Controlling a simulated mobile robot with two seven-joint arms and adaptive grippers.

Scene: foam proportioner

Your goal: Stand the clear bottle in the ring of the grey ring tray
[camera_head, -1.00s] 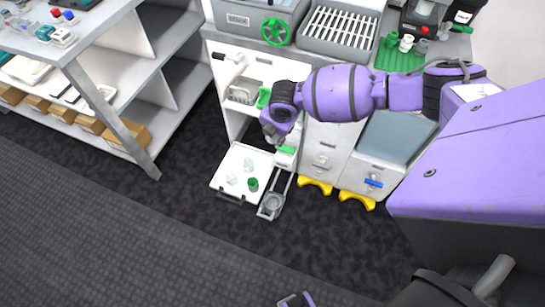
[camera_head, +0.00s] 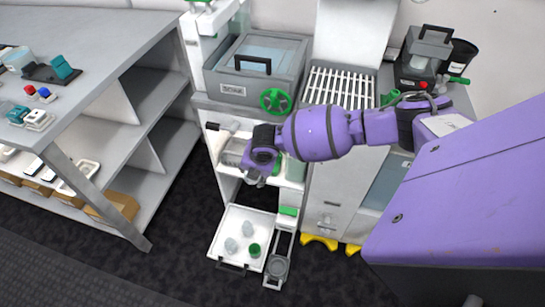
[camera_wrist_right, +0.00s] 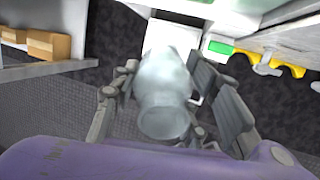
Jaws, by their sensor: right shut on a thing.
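My right gripper (camera_head: 256,178) is in the middle of the head view, above the far side of the low white pull-out tray (camera_head: 227,215). In the right wrist view its fingers (camera_wrist_right: 170,100) are shut around a clear, pale bottle (camera_wrist_right: 163,95). The bottle is hard to make out in the head view. The grey ring tray (camera_head: 277,267) juts out low, just right of the white tray, and its ring looks empty. The gripper and bottle are apart from it, above and behind it. My left gripper is out of view.
Two clear pieces (camera_head: 231,245) and a green cup (camera_head: 254,250) stand on the white tray. A grey cabinet with yellow feet (camera_head: 320,242) is to the right. A shelf bench (camera_head: 100,60) stands at the left. Dark floor is free in front.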

